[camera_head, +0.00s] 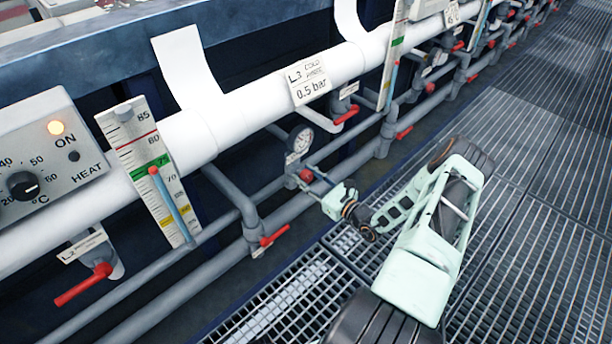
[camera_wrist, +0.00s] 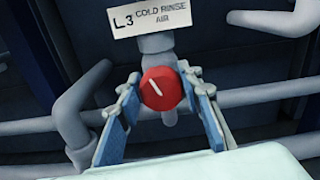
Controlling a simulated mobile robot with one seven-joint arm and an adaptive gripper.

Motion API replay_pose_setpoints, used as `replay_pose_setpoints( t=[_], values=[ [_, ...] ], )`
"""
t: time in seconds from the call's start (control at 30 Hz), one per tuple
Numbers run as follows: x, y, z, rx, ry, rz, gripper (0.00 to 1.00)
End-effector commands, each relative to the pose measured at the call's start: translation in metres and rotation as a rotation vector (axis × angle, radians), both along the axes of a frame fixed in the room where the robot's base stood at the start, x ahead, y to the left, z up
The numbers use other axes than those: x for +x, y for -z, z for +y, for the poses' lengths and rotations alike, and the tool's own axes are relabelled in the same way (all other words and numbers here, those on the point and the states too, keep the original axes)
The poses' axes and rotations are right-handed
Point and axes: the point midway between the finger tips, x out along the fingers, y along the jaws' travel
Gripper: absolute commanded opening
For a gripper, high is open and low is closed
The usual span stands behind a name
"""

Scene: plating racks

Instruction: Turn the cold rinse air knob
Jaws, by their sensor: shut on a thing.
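The cold rinse air knob (camera_wrist: 162,88) is round and red with a white pointer line, which slants from upper left to lower right in the wrist view. A label (camera_wrist: 165,17) reading "L3 COLD RINSE AIR" hangs just above it. My gripper (camera_wrist: 160,90) has its two blue fingers on the left and right sides of the knob, shut on it. In the head view, the red knob (camera_head: 306,175) sits below a round gauge (camera_head: 301,139), with my gripper (camera_head: 314,179) reaching it from the lower right. The fingertips are small there.
Grey pipes (camera_head: 237,192) run behind and beside the knob. A red lever valve (camera_head: 273,236) is to the lower left, and another red lever (camera_head: 347,114) is to the upper right. A bent pipe (camera_wrist: 72,112) stands close left of my fingers. Grated floor (camera_head: 540,220) lies at right.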

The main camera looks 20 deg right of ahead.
Motion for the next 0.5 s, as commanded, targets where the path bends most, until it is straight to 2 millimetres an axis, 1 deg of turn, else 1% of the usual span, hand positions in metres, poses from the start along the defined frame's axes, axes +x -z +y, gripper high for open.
replay_pose_setpoints(
  t=[0.27,0.5],
  values=[
    [-0.0009,-0.0005,0.0013,-0.201,0.000,-0.072,0.09],
    [-0.0011,-0.0002,0.0016,-0.419,0.000,-0.151,0.09]
  ],
)
